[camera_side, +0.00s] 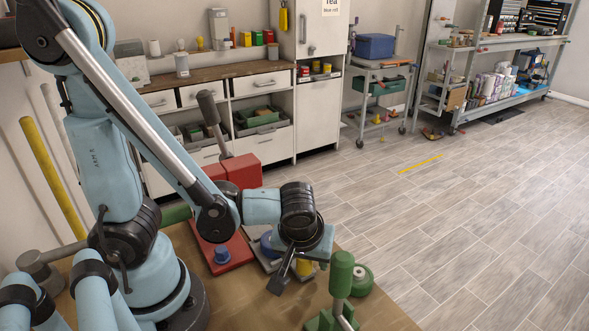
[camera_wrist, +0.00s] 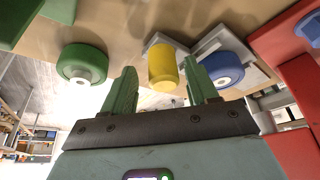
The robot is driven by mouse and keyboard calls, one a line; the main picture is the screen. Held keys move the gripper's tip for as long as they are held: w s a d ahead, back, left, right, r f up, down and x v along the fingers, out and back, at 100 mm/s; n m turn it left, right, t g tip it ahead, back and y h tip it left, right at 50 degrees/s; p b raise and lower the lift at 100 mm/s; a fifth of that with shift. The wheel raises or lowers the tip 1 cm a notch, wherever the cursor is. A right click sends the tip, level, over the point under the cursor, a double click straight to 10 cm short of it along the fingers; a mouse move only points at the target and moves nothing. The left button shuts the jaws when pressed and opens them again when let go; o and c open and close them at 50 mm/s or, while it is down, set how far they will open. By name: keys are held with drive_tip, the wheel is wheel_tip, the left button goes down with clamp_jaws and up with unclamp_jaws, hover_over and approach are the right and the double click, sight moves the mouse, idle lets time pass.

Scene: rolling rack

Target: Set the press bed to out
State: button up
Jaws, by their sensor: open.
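The red press (camera_side: 228,250) stands on the brown bench with a grey lever (camera_side: 210,108) leaning up from it. A light grey metal plate (camera_wrist: 212,40) beside the press appears to be its bed, though I cannot tell its position for certain. A yellow cylinder (camera_wrist: 162,68) and a blue wheel (camera_wrist: 225,68) are at the plate; the yellow cylinder also shows in the side view (camera_side: 306,268). My gripper (camera_wrist: 160,76) is open, its green fingers on either side of the yellow cylinder in the wrist view. I cannot tell whether they touch it. My gripper partly hides the plate in the side view.
A green handled tool (camera_side: 342,275) and a green wheel (camera_side: 360,281) stand to the right of my gripper, near the bench edge. Cabinets and shelves stand far behind, beyond open floor.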

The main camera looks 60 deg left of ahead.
drive_tip(key=v, duration=1.1)
drive_tip(key=shift+r, duration=0.35)
drive_tip(key=shift+s, duration=0.1)
drive_tip(key=w+a+m+h, duration=0.1)
drive_tip(key=m, duration=0.1)
drive_tip(key=w+a+f+m+t+h, duration=0.1)
drive_tip(key=w+a+m, duration=0.1)
drive_tip(key=shift+w+a+r+m+t+h, duration=0.2)
drive_tip(key=shift+w+a+m+t, duration=0.3)
drive_tip(key=shift+a+m, duration=0.35)
drive_tip(key=shift+w+a+r+m+t+h, duration=0.2)
drive_tip(key=shift+w+a+m+t, duration=0.3)
drive_tip(key=shift+a+m, duration=0.3)
drive_tip(key=shift+w+a+r+m+t+h, duration=0.2)
drive_tip(key=shift+w+a+m+t, duration=0.3)
drive_tip(key=shift+a+m, duration=0.35)
